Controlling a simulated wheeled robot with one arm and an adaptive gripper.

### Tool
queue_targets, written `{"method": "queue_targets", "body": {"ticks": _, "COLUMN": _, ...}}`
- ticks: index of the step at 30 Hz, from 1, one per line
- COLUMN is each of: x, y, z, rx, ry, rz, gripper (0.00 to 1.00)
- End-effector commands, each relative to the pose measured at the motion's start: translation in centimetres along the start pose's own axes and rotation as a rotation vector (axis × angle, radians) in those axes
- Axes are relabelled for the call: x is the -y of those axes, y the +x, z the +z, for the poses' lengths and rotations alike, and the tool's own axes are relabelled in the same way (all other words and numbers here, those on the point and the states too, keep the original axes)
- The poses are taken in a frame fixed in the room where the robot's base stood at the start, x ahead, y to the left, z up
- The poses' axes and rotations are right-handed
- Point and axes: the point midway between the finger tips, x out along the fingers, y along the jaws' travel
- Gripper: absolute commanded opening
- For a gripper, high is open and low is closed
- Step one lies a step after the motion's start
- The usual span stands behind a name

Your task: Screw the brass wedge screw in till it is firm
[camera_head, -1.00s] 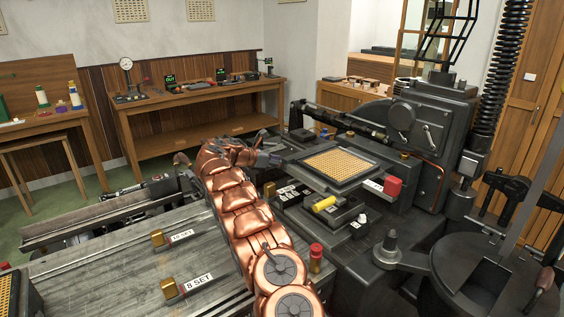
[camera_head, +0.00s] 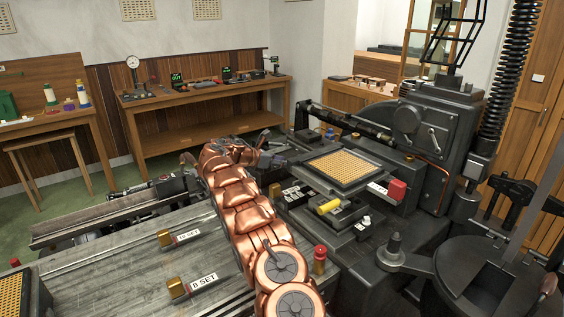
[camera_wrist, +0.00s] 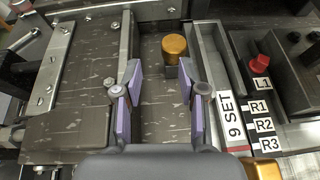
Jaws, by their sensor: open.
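A brass round-headed screw (camera_wrist: 176,48) stands upright in the wrist view, at the far end of the channel beyond my fingertips, close to the right wall. I cannot tell for sure that it is the wedge screw. My gripper (camera_wrist: 160,78) is open, with its two purple-padded fingers apart and nothing between them. The screw is ahead of the right fingertip; whether they touch is unclear. A second brass head (camera_wrist: 262,168) shows at the lower right edge, past the "9 SET" label (camera_wrist: 232,118). In the head view my copper arm hides much of the gripper.
Walls line the channel on both sides. A red knob (camera_wrist: 259,62) stands by labels L1 to R3. A yellow cylinder (camera_head: 328,206) lies on the machine.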

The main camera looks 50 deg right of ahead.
Motion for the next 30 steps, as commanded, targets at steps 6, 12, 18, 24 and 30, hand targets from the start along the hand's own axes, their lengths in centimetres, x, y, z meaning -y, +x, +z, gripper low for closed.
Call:
{"method": "queue_targets", "body": {"ticks": 6, "x": -0.3, "y": -1.0, "z": -0.1, "rx": 0.0, "ry": -0.003, "rz": 0.01, "gripper": 0.49}}
{"method": "queue_targets", "body": {"ticks": 12, "x": -0.3, "y": -3.5, "z": -0.2, "rx": 0.001, "ry": -0.004, "rz": 0.01, "gripper": 0.49}}
{"method": "queue_targets", "body": {"ticks": 18, "x": -0.2, "y": -6.1, "z": 0.0, "rx": 0.0, "ry": -0.001, "rz": 0.006, "gripper": 0.49}}
{"method": "queue_targets", "body": {"ticks": 24, "x": -0.1, "y": -7.7, "z": 0.1, "rx": 0.0, "ry": 0.001, "rz": 0.004, "gripper": 0.49}}
{"method": "queue_targets", "body": {"ticks": 30, "x": 0.0, "y": -8.0, "z": 0.1, "rx": -0.001, "ry": 0.001, "rz": 0.001, "gripper": 0.49}}
